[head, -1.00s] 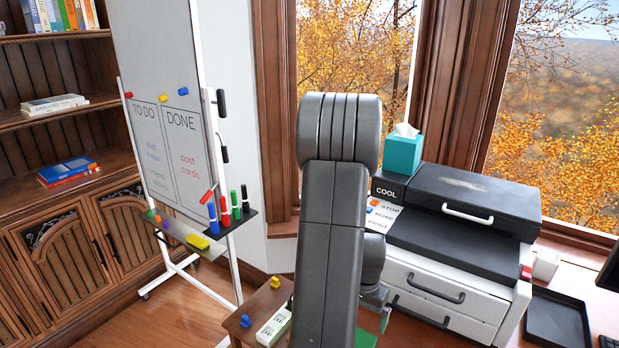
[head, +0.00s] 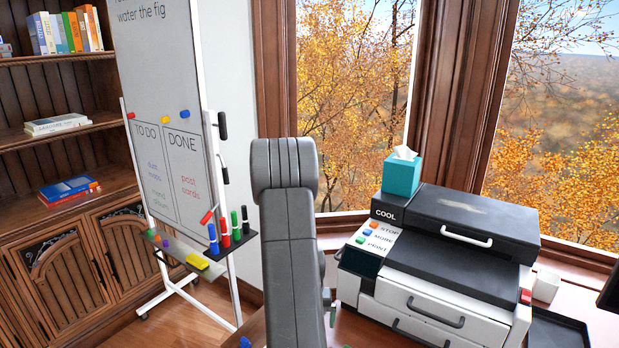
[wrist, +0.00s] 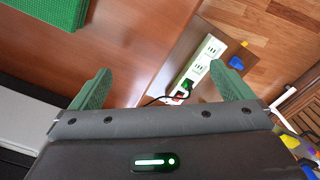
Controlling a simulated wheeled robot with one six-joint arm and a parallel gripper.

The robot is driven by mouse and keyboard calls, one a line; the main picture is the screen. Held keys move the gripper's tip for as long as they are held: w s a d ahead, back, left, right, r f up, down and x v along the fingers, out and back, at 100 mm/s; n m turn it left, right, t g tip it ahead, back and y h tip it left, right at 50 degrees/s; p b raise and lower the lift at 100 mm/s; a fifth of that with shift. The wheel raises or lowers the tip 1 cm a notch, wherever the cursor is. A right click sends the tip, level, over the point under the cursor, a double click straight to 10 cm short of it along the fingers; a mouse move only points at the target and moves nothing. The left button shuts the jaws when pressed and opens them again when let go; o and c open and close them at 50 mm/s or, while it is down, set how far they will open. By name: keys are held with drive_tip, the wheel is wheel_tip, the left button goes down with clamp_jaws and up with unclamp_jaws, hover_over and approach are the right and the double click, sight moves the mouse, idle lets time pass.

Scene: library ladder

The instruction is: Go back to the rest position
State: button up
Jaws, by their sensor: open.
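My gripper (wrist: 162,88) is open in the wrist view, with its two green fingers wide apart and nothing between them. It faces down over a brown wooden top (wrist: 130,50). A white power strip (wrist: 196,68) with a plug and a cable lies below, beyond the right finger's side. In the head view my own arm stands upright in the middle and hides most of the gripper; only a small greenish part shows at its lower right.
A printer (head: 450,255) with a tissue box (head: 402,175) stands right of my arm. A whiteboard (head: 165,80) with markers stands to the left, before a bookcase (head: 60,150). A green mat (wrist: 50,15) and blue pieces (wrist: 237,62) show in the wrist view.

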drive_tip(key=s+d+r+m, duration=0.3)
drive_tip(key=s+d, duration=0.1)
drive_tip(key=d, duration=0.3)
drive_tip(key=shift+m, duration=0.3)
